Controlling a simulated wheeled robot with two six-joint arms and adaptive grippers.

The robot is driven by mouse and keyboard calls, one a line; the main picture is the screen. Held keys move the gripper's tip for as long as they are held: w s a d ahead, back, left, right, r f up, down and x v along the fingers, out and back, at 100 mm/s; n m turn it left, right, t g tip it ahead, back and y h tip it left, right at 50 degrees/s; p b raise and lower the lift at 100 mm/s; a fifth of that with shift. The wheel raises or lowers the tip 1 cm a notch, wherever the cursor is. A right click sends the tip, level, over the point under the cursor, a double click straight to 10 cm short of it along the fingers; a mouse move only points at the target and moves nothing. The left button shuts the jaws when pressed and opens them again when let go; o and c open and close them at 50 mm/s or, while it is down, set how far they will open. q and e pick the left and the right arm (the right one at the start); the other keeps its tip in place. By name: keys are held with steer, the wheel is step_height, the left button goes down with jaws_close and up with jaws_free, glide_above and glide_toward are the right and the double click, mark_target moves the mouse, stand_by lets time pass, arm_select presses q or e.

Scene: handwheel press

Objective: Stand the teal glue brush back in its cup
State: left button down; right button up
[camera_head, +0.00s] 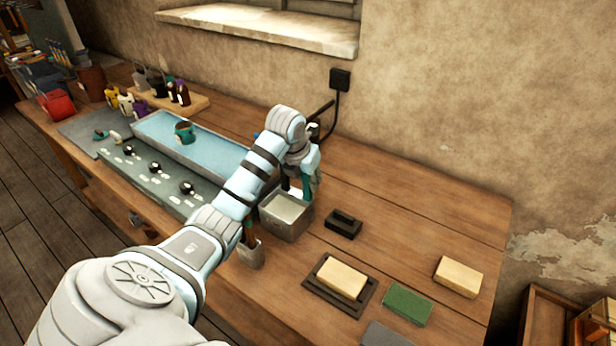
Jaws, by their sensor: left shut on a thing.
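My left arm reaches in from the lower left. My left gripper (297,183) is above the grey square metal container (287,222), by the wall side of the bench. It is shut on a slim teal thing (309,186), which looks like the glue brush; the fingers hide part of it. The teal thing looks upright, and its lower end is near the container's back edge; I cannot tell whether it is inside. A small grey cup (251,258) with a brown-handled tool in it stands in front, partly behind my arm. My right gripper is out of view.
A long blue-filled tray (150,138) holding a teal-banded pot (185,132) lies to the left. A black block (343,224), a cream block on a dark tray (342,278), a green block (407,305) and another cream block (458,277) are at right. Bench between them is bare.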

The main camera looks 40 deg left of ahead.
arm_select(q)
steer(key=c, duration=1.4)
jaws_free()
steer(key=shift+r, duration=0.1)
steer(key=v, duration=0.7)
steer(key=shift+r, duration=0.25)
steer(key=shift+s, duration=0.1)
